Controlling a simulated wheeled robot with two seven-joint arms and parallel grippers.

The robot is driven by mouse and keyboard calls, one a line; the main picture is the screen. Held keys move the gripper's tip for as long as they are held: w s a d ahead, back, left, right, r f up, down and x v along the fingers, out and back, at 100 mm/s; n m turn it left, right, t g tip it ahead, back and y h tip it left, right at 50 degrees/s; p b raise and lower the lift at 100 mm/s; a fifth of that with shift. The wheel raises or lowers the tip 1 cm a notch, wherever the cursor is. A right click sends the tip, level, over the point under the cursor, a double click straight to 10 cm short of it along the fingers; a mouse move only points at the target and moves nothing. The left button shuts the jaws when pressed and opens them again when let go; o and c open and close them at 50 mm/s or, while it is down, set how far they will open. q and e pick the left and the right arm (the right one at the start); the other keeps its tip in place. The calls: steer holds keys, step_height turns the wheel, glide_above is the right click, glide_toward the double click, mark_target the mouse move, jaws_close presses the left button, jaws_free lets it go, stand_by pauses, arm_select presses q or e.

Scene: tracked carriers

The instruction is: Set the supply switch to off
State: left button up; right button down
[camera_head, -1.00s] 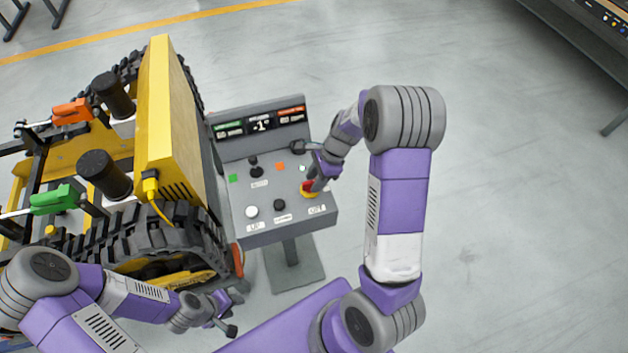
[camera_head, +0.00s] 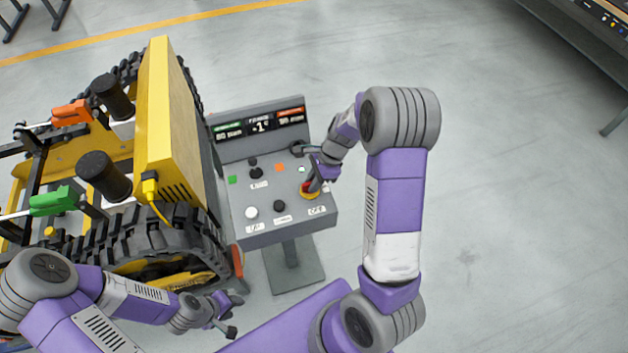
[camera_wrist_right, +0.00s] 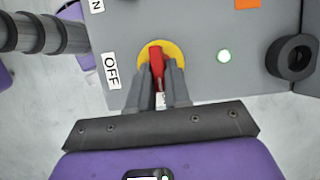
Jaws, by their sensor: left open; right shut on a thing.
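The supply switch is a red handle (camera_wrist_right: 157,64) on a round yellow plate (camera_wrist_right: 175,50), at the right of the grey control panel (camera_head: 240,186). In the head view the plate (camera_head: 311,195) is partly covered by my gripper. My right gripper (camera_wrist_right: 160,84) is shut on the red handle, with a finger on each side. In the wrist view the handle runs roughly up and down, and the OFF label (camera_wrist_right: 111,70) lies to the left of the plate. My left gripper (camera_head: 228,314) is open and empty, low beside the tracked carrier, away from the panel.
The yellow tracked carrier (camera_head: 170,120) is close left. Floor right is clear.

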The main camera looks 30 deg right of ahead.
steer(key=n, duration=0.2)
steer(key=n+g+p, duration=0.1)
steer(key=n, duration=0.1)
steer(key=shift+w+r+g, duration=0.1)
steer(key=shift+w+g, duration=0.2)
steer(key=n, duration=0.1)
steer(key=n+g+p, duration=0.1)
steer(key=n, duration=0.2)
steer(key=shift+w+n+g+h, duration=0.25)
steer(key=shift+n+g+h, duration=0.05)
steer(key=shift+n, duration=0.1)
steer(key=n, duration=0.1)
steer(key=n+g, duration=0.1)
steer(key=n, duration=0.1)
steer(key=n+h, duration=0.1)
steer(key=shift+w+a+p, duration=0.25)
steer(key=shift+p, duration=0.15)
steer(key=n, duration=0.1)
steer(key=n+h, duration=0.1)
steer(key=n, duration=0.1)
steer(key=n+g, duration=0.1)
steer(key=shift+w+a+h, duration=0.1)
steer(key=shift+a+h, duration=0.15)
steer(key=shift+h, duration=0.05)
steer(key=shift+n, duration=0.5)
steer(key=c, duration=1.2)
jaws_free()
steer(key=shift+o, duration=0.2)
